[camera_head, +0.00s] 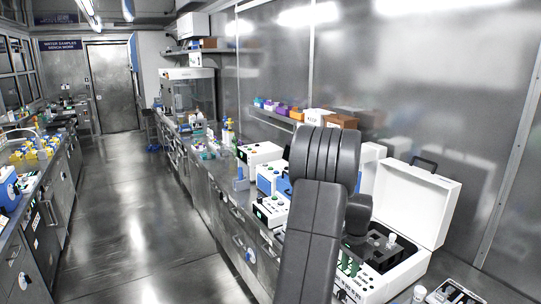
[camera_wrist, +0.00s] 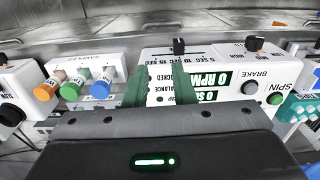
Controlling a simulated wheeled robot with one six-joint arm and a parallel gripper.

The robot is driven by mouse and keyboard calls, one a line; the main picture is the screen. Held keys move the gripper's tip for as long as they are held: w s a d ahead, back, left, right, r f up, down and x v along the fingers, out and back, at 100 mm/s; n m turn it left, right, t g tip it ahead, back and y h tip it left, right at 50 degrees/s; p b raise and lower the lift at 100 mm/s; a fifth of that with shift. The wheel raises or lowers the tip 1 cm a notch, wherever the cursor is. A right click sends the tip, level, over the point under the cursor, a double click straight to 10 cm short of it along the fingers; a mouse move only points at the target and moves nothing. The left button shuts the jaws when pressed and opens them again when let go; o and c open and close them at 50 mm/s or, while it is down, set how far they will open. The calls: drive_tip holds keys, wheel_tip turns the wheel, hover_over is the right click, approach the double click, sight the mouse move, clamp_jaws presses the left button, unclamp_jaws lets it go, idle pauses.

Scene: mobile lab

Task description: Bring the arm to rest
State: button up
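My gripper's two green fingers (camera_wrist: 160,88) stand apart in the wrist view, with the white front panel of a centrifuge (camera_wrist: 218,52) showing between them. Nothing is visible between the fingers.
Other white and blue instruments (camera_head: 271,209) line the bench left of the arm. A small white-capped bottle (camera_head: 418,293) stands near the front. The aisle floor (camera_head: 140,215) is clear.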

drive_tip(key=w+a+f+n+b, duration=0.1)
drive_tip(key=a+f, duration=0.2)
drive_tip(key=f, duration=0.2)
drive_tip(key=shift+w+f+n, duration=0.3)
drive_tip(key=shift+w+f, duration=0.1)
drive_tip(key=shift+r, duration=0.1)
